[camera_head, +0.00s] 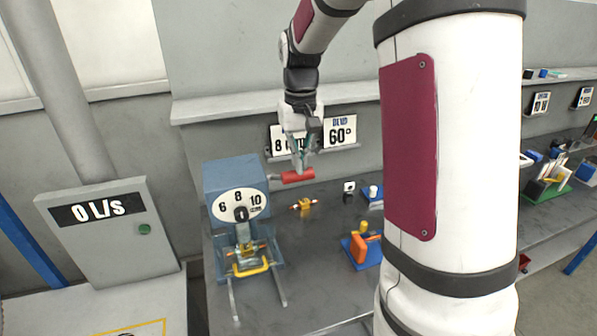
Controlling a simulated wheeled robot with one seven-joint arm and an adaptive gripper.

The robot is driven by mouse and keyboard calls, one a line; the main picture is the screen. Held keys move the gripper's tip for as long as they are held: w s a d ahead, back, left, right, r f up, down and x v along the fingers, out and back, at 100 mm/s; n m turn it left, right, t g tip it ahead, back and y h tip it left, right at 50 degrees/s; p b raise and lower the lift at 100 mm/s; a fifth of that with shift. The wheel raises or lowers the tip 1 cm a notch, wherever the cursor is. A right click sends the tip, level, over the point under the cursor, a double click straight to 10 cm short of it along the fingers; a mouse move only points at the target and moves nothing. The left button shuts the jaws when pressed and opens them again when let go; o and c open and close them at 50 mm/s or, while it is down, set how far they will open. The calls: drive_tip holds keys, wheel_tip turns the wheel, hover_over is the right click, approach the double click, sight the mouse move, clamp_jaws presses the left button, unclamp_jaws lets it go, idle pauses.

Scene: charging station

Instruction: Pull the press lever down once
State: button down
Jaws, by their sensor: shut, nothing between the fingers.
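The press (228,172) is a blue box with a white dial reading 6, 8, 10, at the left end of the bench. A red cylindrical handle (297,177), which looks like the grip of the press lever, lies roughly level to the right of the press. A grey rod seems to join it to the press, but the joint is hard to make out. My gripper (301,167) points down with its fingers together, right at or just above the red handle. I cannot tell whether the fingertips touch it. Nothing is held.
A fixture with a yellow handle (250,270) stands before the press. A small orange-and-yellow part (303,205) and a blue block with an orange piece (362,248) lie on the bench (310,270). Number signs (340,131) stand behind. My arm hides the bench's middle right.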

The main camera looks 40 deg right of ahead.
drive_tip(key=shift+r+p, duration=0.6)
drive_tip(key=shift+r, duration=2.4)
drive_tip(key=shift+s+a+r, duration=0.1)
drive_tip(key=shift+a, duration=0.1)
drive_tip(key=s+a+r+n+t+b, duration=0.2)
drive_tip(key=s+a+r+t+b, duration=0.1)
drive_tip(key=s+a, duration=0.55)
drive_tip(key=s+a+f+n+t+b, duration=0.1)
drive_tip(key=s+a+f+t+b, duration=0.1)
drive_tip(key=s+a, duration=0.5)
wheel_tip(320, 180, down, 2)
drive_tip(key=shift+f+t+b, duration=0.15)
drive_tip(key=shift+t+b, duration=0.15)
drive_tip(key=shift+b, duration=0.15)
drive_tip(key=shift+a, duration=0.1)
